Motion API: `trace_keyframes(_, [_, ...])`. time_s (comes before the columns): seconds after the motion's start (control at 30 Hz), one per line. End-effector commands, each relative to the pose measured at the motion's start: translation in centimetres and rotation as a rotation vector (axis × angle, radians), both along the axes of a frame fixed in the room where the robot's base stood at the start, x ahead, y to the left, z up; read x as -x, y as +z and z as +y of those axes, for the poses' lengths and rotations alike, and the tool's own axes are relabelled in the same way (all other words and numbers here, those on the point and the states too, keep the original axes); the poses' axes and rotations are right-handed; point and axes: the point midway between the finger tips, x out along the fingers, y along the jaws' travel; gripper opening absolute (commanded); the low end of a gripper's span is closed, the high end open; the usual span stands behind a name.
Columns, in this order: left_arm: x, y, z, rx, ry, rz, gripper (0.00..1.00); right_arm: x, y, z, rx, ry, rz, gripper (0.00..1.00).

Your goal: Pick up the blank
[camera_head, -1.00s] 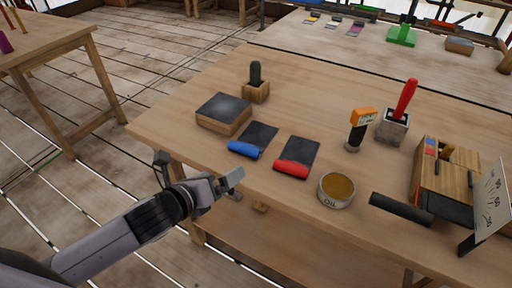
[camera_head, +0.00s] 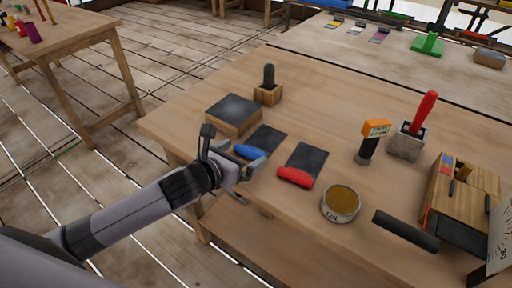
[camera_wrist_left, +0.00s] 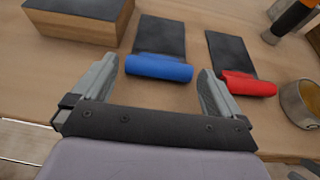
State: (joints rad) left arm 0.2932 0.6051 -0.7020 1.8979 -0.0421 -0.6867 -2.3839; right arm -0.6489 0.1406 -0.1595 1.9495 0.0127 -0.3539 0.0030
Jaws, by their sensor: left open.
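No object is labelled as the blank, and I cannot tell for certain which one it is. A dark round-topped piece (camera_head: 268,75) stands upright in a small wooden block (camera_head: 267,95) at the table's back left. A dark cylinder (camera_head: 405,230) lies near the front right edge. My left gripper (camera_head: 232,156) is open at the table's near edge, by the blue-handled dark sheet (camera_head: 266,138). In the left wrist view the blue handle (camera_wrist_left: 159,68) shows just beyond and between the open fingers, with nothing held. My right gripper is not in view.
A dark-topped wooden block (camera_head: 233,115) is left of the blue-handled sheet; a red-handled sheet (camera_head: 304,158) is right. An oil tin (camera_head: 340,204), an orange-topped tool (camera_head: 370,142), a red-handled tool in a stone cup (camera_head: 408,143) and a wooden box (camera_head: 462,200) stand further right.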

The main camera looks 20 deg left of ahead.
Motion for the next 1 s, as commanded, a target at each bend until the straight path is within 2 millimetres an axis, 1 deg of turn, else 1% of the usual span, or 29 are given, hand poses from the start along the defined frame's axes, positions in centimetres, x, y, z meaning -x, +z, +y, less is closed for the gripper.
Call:
trace_keyframes(0.1, [-1.4,-0.6,-0.5,0.002,0.002,-0.001,1.00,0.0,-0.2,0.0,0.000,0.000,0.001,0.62])
trace_keyframes(0.2, [-2.2,-0.9,-0.7,0.001,0.001,-0.001,1.00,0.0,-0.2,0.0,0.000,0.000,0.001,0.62])
trace_keyframes(0.33, [-2.6,-1.2,-0.9,0.002,-0.001,-0.001,1.00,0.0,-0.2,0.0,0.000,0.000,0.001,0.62])
trace_keyframes(0.53, [-2.6,-1.2,-0.9,0.000,-0.001,0.000,1.00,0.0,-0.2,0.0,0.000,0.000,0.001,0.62])
trace_keyframes(0.57, [-2.6,-1.2,-0.9,0.000,-0.001,0.000,0.97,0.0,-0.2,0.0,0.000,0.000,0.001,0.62])
trace_keyframes(0.6, [-2.6,-1.2,-0.9,0.000,-0.001,0.000,0.84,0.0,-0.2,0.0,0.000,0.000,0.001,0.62])
trace_keyframes(0.67, [-2.6,-1.2,-0.9,0.000,-0.001,0.000,0.64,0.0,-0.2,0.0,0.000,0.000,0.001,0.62])
trace_keyframes(0.7, [-2.6,-1.2,-0.9,0.000,-0.001,0.000,0.52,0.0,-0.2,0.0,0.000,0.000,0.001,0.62])
trace_keyframes(1.0, [-2.7,-0.8,-0.9,0.001,-0.001,-0.005,0.52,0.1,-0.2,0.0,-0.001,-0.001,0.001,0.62])
